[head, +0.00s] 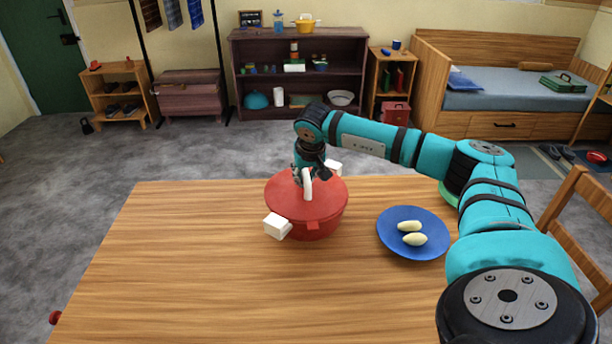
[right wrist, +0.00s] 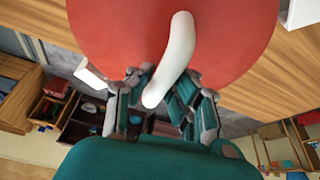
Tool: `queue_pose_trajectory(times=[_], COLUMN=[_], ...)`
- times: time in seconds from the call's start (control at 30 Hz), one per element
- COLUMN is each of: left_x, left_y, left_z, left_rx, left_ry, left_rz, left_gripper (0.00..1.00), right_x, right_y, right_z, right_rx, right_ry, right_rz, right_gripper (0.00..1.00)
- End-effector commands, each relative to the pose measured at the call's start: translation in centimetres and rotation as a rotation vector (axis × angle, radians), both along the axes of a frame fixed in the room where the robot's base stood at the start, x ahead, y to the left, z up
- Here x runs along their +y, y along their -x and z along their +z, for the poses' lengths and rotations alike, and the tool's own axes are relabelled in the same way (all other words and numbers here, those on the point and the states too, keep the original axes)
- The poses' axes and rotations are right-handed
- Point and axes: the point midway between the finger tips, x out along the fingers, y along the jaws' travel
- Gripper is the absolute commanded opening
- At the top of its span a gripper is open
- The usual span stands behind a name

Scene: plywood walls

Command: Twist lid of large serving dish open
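The large serving dish (head: 318,229) is a red round pot with white side handles, standing on the wooden table. Its red lid (head: 281,197) is on, with a curved white handle (head: 307,186) on top. The lid (right wrist: 110,30) and its white handle (right wrist: 174,55) fill the top of the right wrist view. My right gripper (head: 308,172) is over the far side of the lid at the handle. In the right wrist view, the fingers of my right gripper (right wrist: 160,108) are spread apart, with the handle's end between them and visible gaps. My left gripper is not in view.
A blue plate (head: 390,235) with two pale oval items (head: 412,233) lies right of the dish. A green item (head: 447,195) is partly hidden behind my right arm. A wooden chair (head: 580,225) stands at the right. The table's left and front areas are clear.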

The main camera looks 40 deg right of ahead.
Motion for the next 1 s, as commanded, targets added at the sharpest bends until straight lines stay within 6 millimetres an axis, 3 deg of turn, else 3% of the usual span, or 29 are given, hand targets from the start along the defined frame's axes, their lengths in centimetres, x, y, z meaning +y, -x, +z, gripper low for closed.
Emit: queue_pose_trajectory(times=[0.17, 0.53, 1.0], left_x=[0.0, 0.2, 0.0], left_y=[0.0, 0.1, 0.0], left_z=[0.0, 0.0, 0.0], left_rx=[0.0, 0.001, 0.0], left_ry=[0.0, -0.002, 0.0], left_rz=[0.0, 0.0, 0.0], left_gripper=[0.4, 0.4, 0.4], right_x=[0.0, 0.2, 2.0], right_y=[0.0, 0.2, 3.2], right_z=[0.0, 0.9, 9.3], right_rx=[0.0, -0.002, -0.003], right_ry=[0.0, -0.001, -0.001], right_rz=[0.0, 0.001, 0.0], right_gripper=[0.39, 0.39, 0.39])
